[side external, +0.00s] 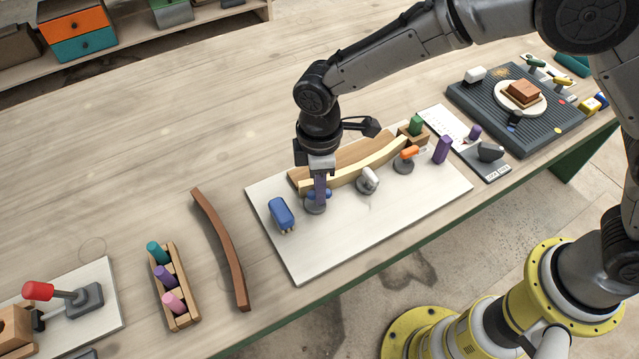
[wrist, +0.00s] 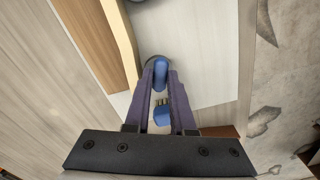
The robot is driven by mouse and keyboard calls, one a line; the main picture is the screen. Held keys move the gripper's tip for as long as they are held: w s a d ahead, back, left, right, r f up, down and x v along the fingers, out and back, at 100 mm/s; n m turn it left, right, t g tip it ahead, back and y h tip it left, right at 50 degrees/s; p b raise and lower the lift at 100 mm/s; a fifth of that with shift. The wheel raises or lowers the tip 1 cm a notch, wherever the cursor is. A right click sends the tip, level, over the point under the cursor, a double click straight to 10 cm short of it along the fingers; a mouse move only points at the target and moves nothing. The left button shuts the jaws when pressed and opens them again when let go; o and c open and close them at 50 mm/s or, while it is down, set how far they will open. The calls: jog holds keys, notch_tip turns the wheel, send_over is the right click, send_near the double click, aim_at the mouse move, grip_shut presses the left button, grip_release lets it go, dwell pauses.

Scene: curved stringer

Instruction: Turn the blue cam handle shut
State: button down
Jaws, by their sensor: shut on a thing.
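The blue cam handle (side external: 327,194) sits on a round grey base at the near side of a curved pale wooden strip (side external: 350,172) on the white board (side external: 330,245). My gripper (side external: 319,196) points down over it, with its purple fingers closed on the handle. In the wrist view the handle (wrist: 160,76) lies between the fingertips of my gripper (wrist: 161,66). The fingers hide part of the handle in the side view, so its exact angle is hard to tell. A white cam handle (side external: 369,179) and an orange cam handle (side external: 408,153) stand farther right along the strip.
A brown curved strip (side external: 226,245) lies left of the board. The board's front is clear.

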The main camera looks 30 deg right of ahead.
jog(key=m, duration=0.6)
jog(key=shift+r, duration=0.1)
jog(key=m, duration=0.7)
jog(key=shift+m, duration=0.3)
dwell(0.3)
jog(key=c, duration=1)
grip_release()
jog(key=shift+c, duration=0.2)
notch_tip(320, 180, up, 14)
